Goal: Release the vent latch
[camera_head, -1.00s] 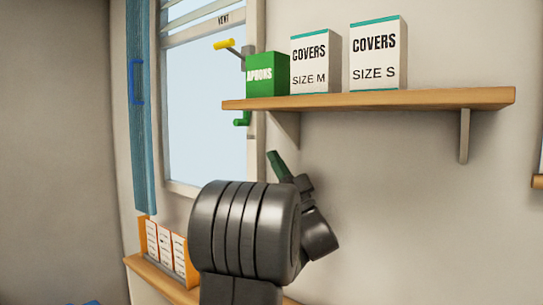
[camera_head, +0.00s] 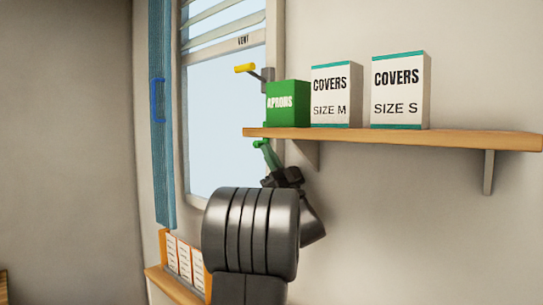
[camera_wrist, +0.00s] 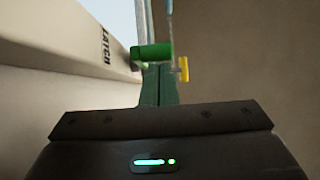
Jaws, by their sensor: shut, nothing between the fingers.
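The vent latch shows as a green handle (camera_head: 260,142) just under the left end of the shelf, at the window's right frame. In the wrist view the green handle (camera_wrist: 151,51) lies across the far end of my fingers, beside a pale surface marked LATCH (camera_wrist: 106,45). My gripper (camera_head: 264,149) is shut and empty, its green fingers pointing up at the handle from below. In the wrist view the shut fingertips (camera_wrist: 158,68) are at or just below the handle; I cannot tell whether they touch. The yellow-gripped crank (camera_head: 245,68) is above, near the VENT label.
The wooden shelf (camera_head: 400,137) overhangs just right of the latch, with a bracket (camera_head: 305,155) close by. It carries a green APRONS box (camera_head: 288,104) and two COVERS boxes (camera_head: 336,97) (camera_head: 401,92). A blue curtain (camera_head: 161,120) hangs at left. The wall below the shelf is clear.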

